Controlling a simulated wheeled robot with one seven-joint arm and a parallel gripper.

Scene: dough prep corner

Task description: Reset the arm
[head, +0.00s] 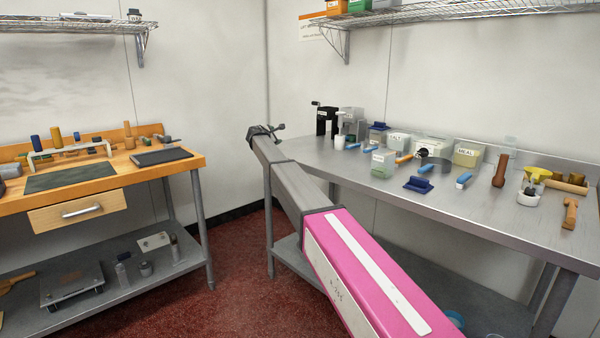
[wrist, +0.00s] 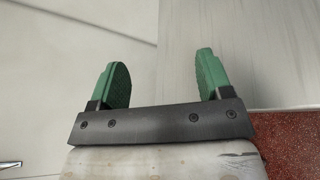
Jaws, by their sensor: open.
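My gripper (wrist: 163,80) is open and empty in the wrist view. The gripper appears clear of the objects on that table.
The steel table holds several tubs, a blue scraper (head: 418,185) and a brown cylinder (head: 500,170). A wooden bench (head: 185,166) with tools stands at left. Wire shelves (head: 75,28) hang above. Red floor (head: 240,255) is open between the tables.

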